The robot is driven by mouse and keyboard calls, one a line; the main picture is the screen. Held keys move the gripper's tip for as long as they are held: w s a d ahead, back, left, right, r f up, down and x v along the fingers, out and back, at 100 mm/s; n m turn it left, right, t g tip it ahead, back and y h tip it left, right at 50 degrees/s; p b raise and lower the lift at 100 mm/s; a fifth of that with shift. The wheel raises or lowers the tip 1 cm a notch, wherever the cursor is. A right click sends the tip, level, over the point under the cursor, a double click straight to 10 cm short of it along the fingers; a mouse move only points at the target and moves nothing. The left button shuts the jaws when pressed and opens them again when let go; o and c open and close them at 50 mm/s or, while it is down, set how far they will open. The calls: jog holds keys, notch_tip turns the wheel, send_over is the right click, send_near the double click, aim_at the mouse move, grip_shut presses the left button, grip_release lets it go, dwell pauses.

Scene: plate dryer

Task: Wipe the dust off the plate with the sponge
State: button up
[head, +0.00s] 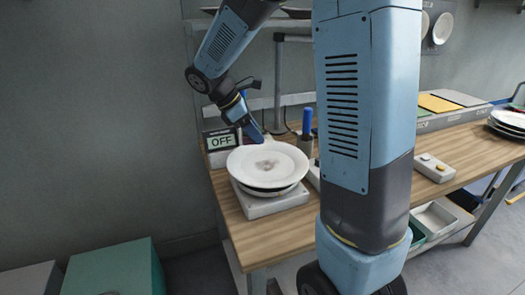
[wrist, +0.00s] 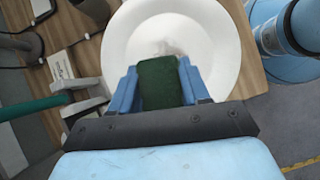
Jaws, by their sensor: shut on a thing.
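A white plate (head: 282,165) lies on top of a small stack on a grey-white block device at the left end of the wooden table. A grey dust patch (head: 266,164) shows near its middle, and it also shows in the wrist view (wrist: 168,47). My gripper (head: 256,134) is over the plate's far left edge. In the wrist view my gripper (wrist: 160,83) is shut on a dark green sponge (wrist: 160,82), held between the blue fingers. The sponge is in front of the plate (wrist: 221,50) in that view; I cannot tell whether it touches it.
A display reading OFF (head: 221,141) stands behind and left of the plate. A blue-handled tool (head: 306,124) stands upright right of the plate. A white control box (head: 433,168) and stacked plates (head: 508,122) are farther right. A teal box (head: 115,269) is at lower left.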

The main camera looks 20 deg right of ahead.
jog(key=shift+s+f, duration=0.15)
jog(key=shift+s, duration=0.2)
